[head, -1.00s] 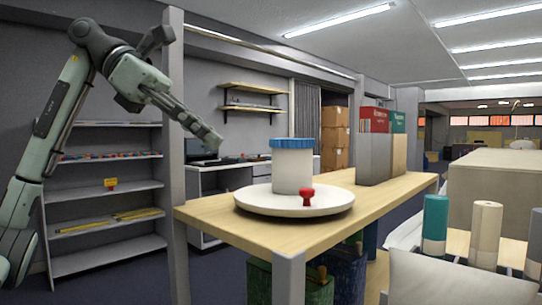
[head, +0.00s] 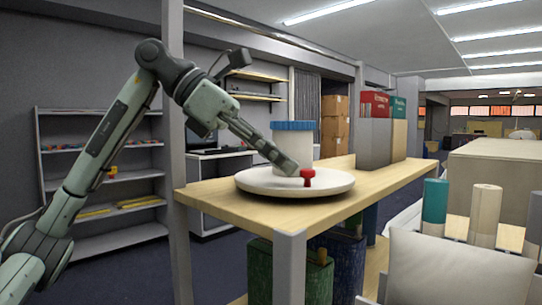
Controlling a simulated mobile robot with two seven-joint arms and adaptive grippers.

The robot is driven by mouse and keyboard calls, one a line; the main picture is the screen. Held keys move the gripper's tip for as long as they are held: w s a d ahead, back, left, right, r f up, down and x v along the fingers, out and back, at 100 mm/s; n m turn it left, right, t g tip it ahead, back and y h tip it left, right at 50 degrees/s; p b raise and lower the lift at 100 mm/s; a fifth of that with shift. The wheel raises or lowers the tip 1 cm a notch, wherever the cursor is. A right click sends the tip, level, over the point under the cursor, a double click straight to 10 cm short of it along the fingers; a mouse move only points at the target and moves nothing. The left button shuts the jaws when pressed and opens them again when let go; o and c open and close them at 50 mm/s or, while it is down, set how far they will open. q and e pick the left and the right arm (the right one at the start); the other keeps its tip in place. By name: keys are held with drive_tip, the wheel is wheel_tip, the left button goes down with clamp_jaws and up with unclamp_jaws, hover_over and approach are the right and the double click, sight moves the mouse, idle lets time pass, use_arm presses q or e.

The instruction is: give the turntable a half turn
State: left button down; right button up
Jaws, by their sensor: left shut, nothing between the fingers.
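The white round turntable (head: 262,187) sits on the wooden shelf top. A white jar with a blue lid (head: 304,140) stands on it. A red knob (head: 307,176) stands up near the turntable's front edge. My left gripper (head: 290,167) is shut and empty. Its tips are just left of the red knob and in front of the jar, low over the turntable. I cannot tell whether the tips touch the knob. The gripper hides the jar's lower left part. My right gripper is not in view.
A grey file holder (head: 374,143) with red and green binders stands farther back on the wooden top (head: 222,201). A grey post (head: 172,120) rises at its left end. A pale cushion (head: 455,280) and several cylinders are at the lower right.

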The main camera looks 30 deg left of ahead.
use_arm(q)
drive_tip(key=shift+d+n+t, duration=0.25)
drive_tip(key=shift+n+t, duration=0.05)
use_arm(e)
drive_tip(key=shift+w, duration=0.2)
use_arm(q)
drive_tip(key=shift+d, duration=0.1)
drive_tip(key=shift+w+n+y, duration=0.1)
drive_tip(key=shift+n+y, duration=0.2)
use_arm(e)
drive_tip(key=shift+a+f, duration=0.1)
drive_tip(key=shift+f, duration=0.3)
use_arm(q)
drive_tip(key=shift+d+p, duration=0.1)
drive_tip(key=shift+p, duration=0.2)
